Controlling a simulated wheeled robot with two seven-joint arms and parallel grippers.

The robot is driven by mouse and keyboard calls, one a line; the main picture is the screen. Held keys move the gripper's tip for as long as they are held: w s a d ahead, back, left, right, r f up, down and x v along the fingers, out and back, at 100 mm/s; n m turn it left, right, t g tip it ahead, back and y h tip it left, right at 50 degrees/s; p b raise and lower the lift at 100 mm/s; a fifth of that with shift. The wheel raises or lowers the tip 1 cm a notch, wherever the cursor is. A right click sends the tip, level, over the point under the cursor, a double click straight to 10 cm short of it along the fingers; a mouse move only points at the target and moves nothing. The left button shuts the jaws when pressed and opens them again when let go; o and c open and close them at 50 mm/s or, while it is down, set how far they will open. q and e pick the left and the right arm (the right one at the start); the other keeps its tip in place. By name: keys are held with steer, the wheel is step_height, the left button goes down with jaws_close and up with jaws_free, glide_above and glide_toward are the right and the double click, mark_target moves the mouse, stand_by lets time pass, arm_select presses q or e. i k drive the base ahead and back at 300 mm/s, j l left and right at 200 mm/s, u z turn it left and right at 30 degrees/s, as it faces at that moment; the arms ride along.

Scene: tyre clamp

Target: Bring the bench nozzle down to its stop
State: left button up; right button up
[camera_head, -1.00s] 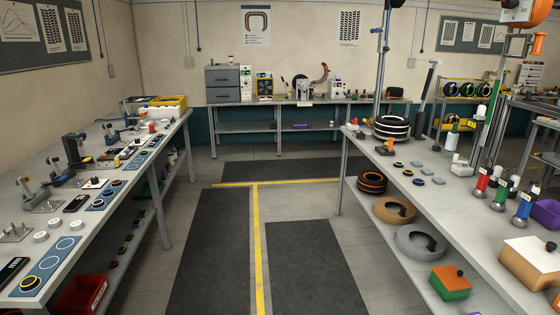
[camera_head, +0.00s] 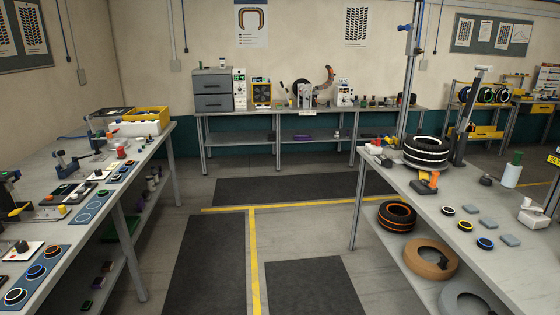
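I cannot pick out the bench nozzle for certain. On the right bench (camera_head: 470,205), a tall grey post (camera_head: 412,75) carries a blue fitting (camera_head: 405,28) high up. Beside it a dark upright (camera_head: 462,135) leans slightly and has a light grey head (camera_head: 482,70). A black tyre with white bands (camera_head: 426,152) lies flat on this bench between them. Neither of my grippers is in view.
A left bench (camera_head: 130,165) holds small fixtures and ringed blue mats. A back bench (camera_head: 310,110) carries grey drawers (camera_head: 212,90) and machines. Tyres (camera_head: 397,215) lie under the right bench. The floor aisle with dark mats (camera_head: 205,265) and yellow lines is clear.

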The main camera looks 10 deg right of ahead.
mark_target(412, 49)
steer(key=i+z, duration=0.1)
steer(key=i, duration=0.75)
steer(key=i+j+z, duration=0.15)
steer(key=i, duration=0.7)
steer(key=i+z, duration=0.25)
steer(key=i, duration=0.65)
steer(key=i+z, duration=0.25)
steer(key=i, duration=0.6)
